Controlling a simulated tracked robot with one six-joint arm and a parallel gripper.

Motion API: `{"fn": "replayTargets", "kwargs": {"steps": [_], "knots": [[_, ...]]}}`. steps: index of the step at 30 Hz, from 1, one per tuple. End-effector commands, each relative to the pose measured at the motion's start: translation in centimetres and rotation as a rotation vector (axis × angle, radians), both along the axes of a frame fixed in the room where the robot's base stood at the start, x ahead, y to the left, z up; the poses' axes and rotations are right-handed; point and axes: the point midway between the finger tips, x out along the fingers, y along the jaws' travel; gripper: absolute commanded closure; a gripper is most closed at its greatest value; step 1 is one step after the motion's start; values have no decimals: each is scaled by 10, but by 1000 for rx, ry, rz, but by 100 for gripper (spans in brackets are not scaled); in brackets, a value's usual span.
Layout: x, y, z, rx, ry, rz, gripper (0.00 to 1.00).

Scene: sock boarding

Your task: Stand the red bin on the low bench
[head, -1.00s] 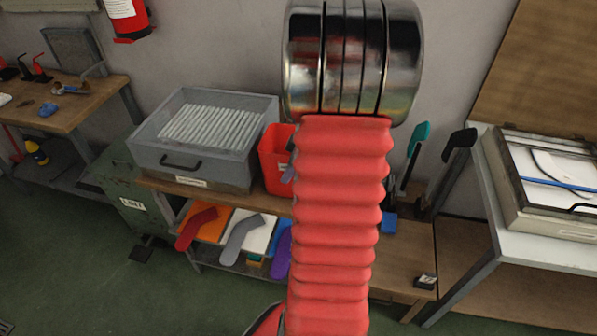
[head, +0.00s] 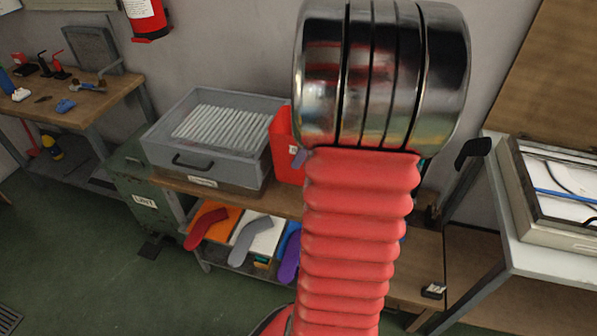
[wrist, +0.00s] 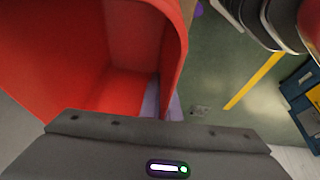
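The red bin (head: 284,155) shows in the head view just right of the grey box, partly hidden behind my red arm sleeve. Its base appears a little above the wooden bench (head: 417,262). I take this bench to be the low bench. In the wrist view the open bin (wrist: 60,60) fills the upper left, close against my gripper (wrist: 155,135), and I look into its inside. A lavender piece (wrist: 172,105) shows at the bin's edge.
Socks on boards (head: 245,240) lie on the lower shelf. A small black item (head: 433,290) sits at the bench's right end. A white table (head: 560,250) stands right, a green cabinet (head: 140,195) left.

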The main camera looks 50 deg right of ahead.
Motion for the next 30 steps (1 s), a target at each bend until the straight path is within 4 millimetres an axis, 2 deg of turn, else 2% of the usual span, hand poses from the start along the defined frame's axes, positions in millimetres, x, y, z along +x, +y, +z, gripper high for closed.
{"fn": "replayTargets", "kwargs": {"steps": [3,8,30], "knots": [[0,-1,19,-2,-2,0,100],[0,0,30,-2,-1,1,100],[0,0,31,-1,0,0,100]]}}
